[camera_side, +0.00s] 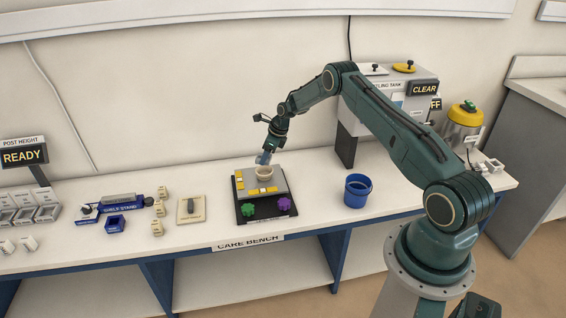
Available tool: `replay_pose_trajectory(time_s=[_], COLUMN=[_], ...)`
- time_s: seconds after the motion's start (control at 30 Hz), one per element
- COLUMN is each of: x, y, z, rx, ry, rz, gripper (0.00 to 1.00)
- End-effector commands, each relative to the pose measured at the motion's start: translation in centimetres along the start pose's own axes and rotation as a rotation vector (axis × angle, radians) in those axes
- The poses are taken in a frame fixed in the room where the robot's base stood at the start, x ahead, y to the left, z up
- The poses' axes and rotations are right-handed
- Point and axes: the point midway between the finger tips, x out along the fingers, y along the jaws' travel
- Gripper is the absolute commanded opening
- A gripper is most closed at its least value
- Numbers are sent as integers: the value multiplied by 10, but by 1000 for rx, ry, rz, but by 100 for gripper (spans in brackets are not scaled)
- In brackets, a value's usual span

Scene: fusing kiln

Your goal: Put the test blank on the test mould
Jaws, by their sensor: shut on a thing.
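My gripper (267,150) points down over the middle of the bench and is shut on a small blue-grey piece (263,158), which looks like the test blank. The piece is small here, so its exact shape is hard to tell. Just below it is a round beige cup-like form (264,174), which looks like the test mould. It stands on a grey plate with yellow blocks (247,187). The piece is close above the form's rim; I cannot tell whether they touch.
A green knob (248,209) and a purple knob (284,204) are at the plate's front. A blue bucket (357,191) stands to the right, and a beige pad with a dark handle (190,210) lies to the left. A tank (409,110) is behind right.

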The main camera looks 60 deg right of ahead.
Motion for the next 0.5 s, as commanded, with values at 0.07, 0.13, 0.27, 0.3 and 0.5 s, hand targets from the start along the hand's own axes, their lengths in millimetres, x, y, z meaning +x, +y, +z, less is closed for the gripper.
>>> replay_pose_trajectory(time_s=[0.07, 0.13, 0.27, 0.3, 0.5], x=[1, 5, 17, 22, 38], y=[0, 0, 0, 0, 0], z=[0, -2, -7, -9, -16], rx=[0, 0, 1, 1, 0], ry=[0, 0, 0, 1, 0], rz=[0, 0, 0, 1, 0], gripper=[25, 25, 25, 25, 25])
